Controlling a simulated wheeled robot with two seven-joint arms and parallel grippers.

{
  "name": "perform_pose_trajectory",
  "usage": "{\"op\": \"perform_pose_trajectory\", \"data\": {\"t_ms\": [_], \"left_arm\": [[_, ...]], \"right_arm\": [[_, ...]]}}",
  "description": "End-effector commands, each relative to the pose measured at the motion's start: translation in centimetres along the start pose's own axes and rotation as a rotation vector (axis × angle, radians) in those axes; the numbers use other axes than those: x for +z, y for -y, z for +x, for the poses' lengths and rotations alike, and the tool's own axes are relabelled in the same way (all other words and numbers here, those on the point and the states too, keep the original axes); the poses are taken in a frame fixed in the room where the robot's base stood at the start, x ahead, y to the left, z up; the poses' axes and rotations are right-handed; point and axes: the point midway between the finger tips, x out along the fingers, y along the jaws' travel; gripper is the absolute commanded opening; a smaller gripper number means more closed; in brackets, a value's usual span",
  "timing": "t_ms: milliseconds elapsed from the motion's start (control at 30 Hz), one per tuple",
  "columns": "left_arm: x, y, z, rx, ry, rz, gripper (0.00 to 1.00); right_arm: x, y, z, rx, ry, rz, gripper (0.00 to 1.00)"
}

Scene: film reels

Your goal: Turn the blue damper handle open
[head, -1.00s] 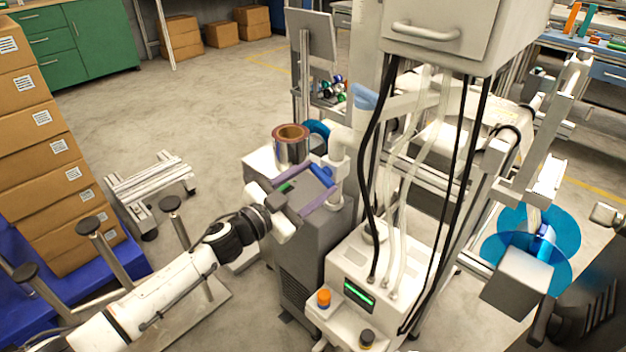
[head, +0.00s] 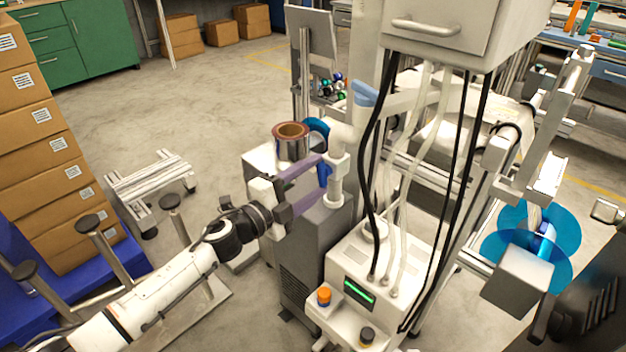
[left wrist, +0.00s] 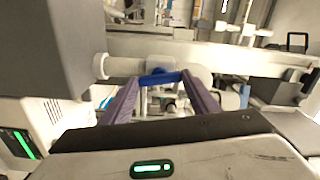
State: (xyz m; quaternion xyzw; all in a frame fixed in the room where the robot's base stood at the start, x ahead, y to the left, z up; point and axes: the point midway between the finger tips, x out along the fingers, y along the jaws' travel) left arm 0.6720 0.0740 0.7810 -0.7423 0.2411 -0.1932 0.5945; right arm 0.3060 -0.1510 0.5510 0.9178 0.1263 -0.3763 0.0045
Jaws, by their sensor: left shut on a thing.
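The blue damper handle (head: 324,173) sits on the side of a white vertical pipe (head: 336,181) in the middle of the head view. My left gripper (head: 321,175) reaches in from the left, its two purple fingers one above the other, shut on the handle. In the left wrist view the handle (left wrist: 160,77) is a blue bar lying across between the two fingertips (left wrist: 163,80). The fingers hide the handle's ends in part. My right gripper does not show in either view.
A grey cabinet (head: 304,255) stands under the gripper, with a metal canister (head: 291,143) behind it. A white control unit (head: 372,262) with hanging black hoses is to the right. Stacked cartons (head: 50,170) stand at the left. Open floor (head: 205,95) lies behind.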

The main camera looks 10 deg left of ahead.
Motion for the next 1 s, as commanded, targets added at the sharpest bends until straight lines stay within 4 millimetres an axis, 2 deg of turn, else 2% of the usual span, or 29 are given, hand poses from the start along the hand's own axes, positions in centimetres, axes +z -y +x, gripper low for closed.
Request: {"op": "perform_pose_trajectory", "data": {"t_ms": [400, 967, 1000], "left_arm": [[0.02, -0.11, -0.04, 0.002, 0.0, 0.204, 0.32], [0.03, -0.11, -0.05, 0.003, 0.0, 0.241, 0.32], [0.03, -0.12, -0.05, 0.003, 0.0, 0.242, 0.56]], "right_arm": [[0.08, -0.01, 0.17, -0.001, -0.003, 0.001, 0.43], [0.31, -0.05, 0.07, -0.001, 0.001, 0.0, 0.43], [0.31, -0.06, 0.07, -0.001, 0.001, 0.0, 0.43]]}}
